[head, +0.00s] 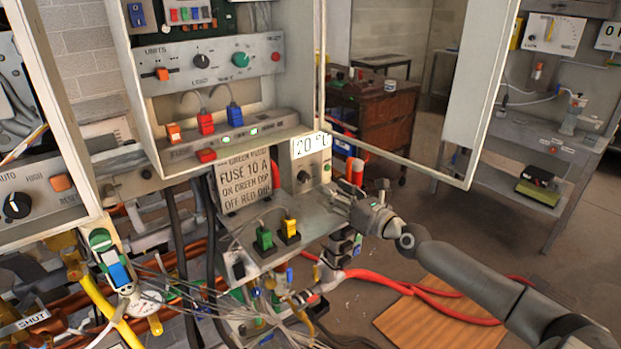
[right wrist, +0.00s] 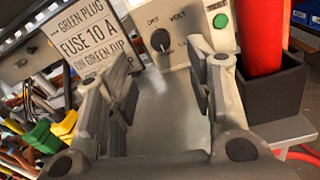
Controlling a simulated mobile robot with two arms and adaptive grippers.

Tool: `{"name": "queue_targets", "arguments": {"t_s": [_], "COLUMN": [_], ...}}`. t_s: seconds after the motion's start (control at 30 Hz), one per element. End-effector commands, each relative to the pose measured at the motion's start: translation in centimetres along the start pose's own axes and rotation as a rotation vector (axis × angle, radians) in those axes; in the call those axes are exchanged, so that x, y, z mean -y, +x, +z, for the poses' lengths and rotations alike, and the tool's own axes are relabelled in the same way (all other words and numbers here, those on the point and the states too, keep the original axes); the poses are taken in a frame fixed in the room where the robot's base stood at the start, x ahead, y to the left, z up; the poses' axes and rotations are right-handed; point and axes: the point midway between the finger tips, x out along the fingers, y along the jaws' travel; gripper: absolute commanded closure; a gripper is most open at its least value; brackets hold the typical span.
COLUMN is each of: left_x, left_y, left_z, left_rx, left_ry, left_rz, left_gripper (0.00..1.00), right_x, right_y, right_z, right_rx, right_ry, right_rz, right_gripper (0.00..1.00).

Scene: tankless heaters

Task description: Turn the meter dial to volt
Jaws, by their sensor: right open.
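The meter dial is a small dark knob (right wrist: 160,40) on a pale panel, with OFF and VOLT lettering above it in the right wrist view. My right gripper (head: 338,200) is open and empty just right of and below the dial. In the right wrist view, the dial lies beyond the gap between its fingers (right wrist: 160,82), apart from them. My left gripper is not in view.
A sign (head: 243,182) about a 10 A fuse stands left of the dial. A red cylinder (right wrist: 258,35) in a black holder (right wrist: 272,85) stands close on the right. Green (head: 263,238) and yellow (head: 290,229) plugs sit below. An open cabinet door (head: 480,90) hangs at right.

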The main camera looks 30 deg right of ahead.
Motion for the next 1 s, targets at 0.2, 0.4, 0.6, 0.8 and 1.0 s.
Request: {"name": "queue_targets", "arguments": {"t_s": [0.2, 0.4, 0.6, 0.8, 1.0], "left_x": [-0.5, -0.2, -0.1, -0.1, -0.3], "left_y": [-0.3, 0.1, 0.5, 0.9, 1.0], "left_z": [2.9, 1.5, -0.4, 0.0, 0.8], "left_rx": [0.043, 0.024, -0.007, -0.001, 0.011], "left_ry": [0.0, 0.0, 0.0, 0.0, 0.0], "left_rz": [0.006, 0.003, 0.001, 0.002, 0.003], "left_gripper": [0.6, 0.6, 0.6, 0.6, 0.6], "right_x": [0.0, 0.0, 0.0, 0.0, 0.0], "right_y": [2.4, 4.6, 6.8, 8.3, 9.0], "right_z": [0.1, 0.0, 0.0, -0.1, -0.1], "right_rx": [0.003, 0.002, 0.003, 0.0, -0.001], "right_ry": [0.0, -0.001, -0.001, -0.001, -0.002], "right_rz": [0.0, 0.0, 0.0, 0.001, 0.001], "right_gripper": [0.52, 0.52, 0.52, 0.52, 0.52]}}
